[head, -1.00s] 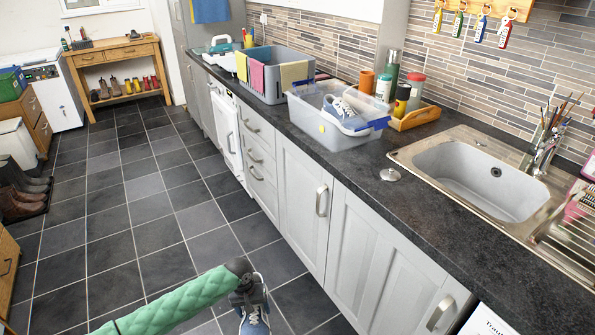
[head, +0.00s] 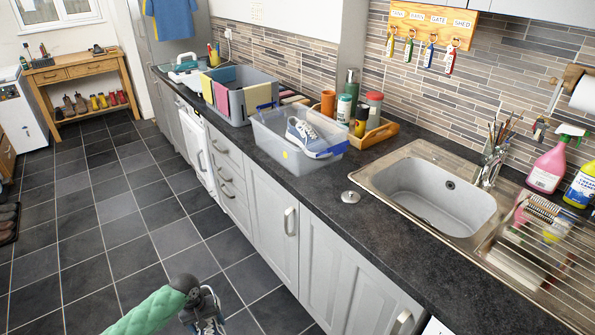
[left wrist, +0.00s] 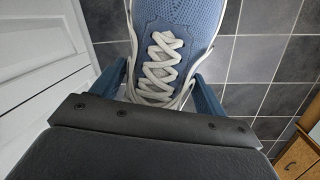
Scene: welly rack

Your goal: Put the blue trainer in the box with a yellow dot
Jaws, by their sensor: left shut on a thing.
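A blue trainer (left wrist: 202,18) with white laces fills the top of the left wrist view, between the fingers of my left gripper (left wrist: 160,88). My left gripper (head: 198,300) is shut on this trainer (head: 208,318) low at the bottom of the head view, over the floor and in front of the cupboards. A clear plastic box (head: 262,140) with a yellow dot (head: 285,154) on its side stands on the dark worktop. Another blue and white trainer (head: 308,138) rests in that box, near its blue clip. My right gripper is not in view.
A grey divided crate (head: 238,110) with coloured cloths stands behind the box. A wooden tray (head: 378,134) with bottles and pots is to its right. A metal plug (head: 350,197) lies before the sink (head: 430,200). The tiled floor (head: 110,230) is clear.

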